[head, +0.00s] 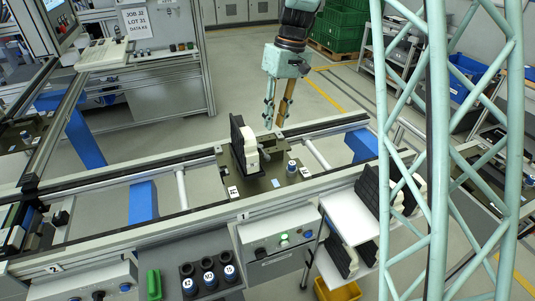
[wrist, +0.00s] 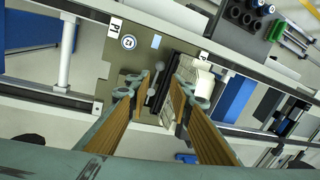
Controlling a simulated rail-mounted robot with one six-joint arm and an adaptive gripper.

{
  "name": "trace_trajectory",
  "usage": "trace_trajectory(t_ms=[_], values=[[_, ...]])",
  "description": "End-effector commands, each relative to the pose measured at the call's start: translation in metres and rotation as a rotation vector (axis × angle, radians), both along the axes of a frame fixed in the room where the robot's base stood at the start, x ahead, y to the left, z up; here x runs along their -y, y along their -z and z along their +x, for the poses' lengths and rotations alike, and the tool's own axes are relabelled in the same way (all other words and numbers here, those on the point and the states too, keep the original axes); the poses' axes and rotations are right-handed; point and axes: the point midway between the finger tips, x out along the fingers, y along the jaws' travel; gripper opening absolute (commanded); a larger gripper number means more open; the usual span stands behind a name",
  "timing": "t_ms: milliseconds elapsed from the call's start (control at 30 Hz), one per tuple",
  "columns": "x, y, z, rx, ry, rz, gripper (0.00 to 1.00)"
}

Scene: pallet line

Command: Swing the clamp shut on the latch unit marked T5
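A pallet plate (head: 228,178) on the rail line carries an upright black plate with a cream block (head: 250,147) against it. A grey lever with a round knob (head: 264,155) is beside the block; it also shows in the wrist view (wrist: 156,67). I cannot tell whether this clamp is open or shut. Small labels sit on the pallet; one reads P1 (wrist: 116,24), and I cannot read a T5 mark. My gripper (head: 272,122) is above and behind the pallet, pointing down, fingers apart and empty. In the wrist view its fingers (wrist: 160,88) partly cover the fixture.
A blue-topped round piece (head: 292,166) stands on the pallet's right. Black plates with cream blocks sit on a white shelf (head: 347,218) at front right. A front tray holds several blue-marked cylinders (head: 208,270) and a green piece (head: 153,284). A pale green lattice column (head: 425,150) rises at right.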

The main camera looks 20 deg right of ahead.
Motion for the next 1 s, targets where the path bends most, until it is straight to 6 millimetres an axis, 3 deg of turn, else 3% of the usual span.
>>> trace_trajectory(t_ms=[267, 467, 1000], values=[[-0.002, 0.007, -0.001, -0.002, 0.000, 0.000, 0.20], [-0.005, 0.023, -0.002, -0.002, 0.000, 0.000, 0.20], [-0.017, 0.091, -0.006, -0.002, 0.000, -0.001, 0.20]])
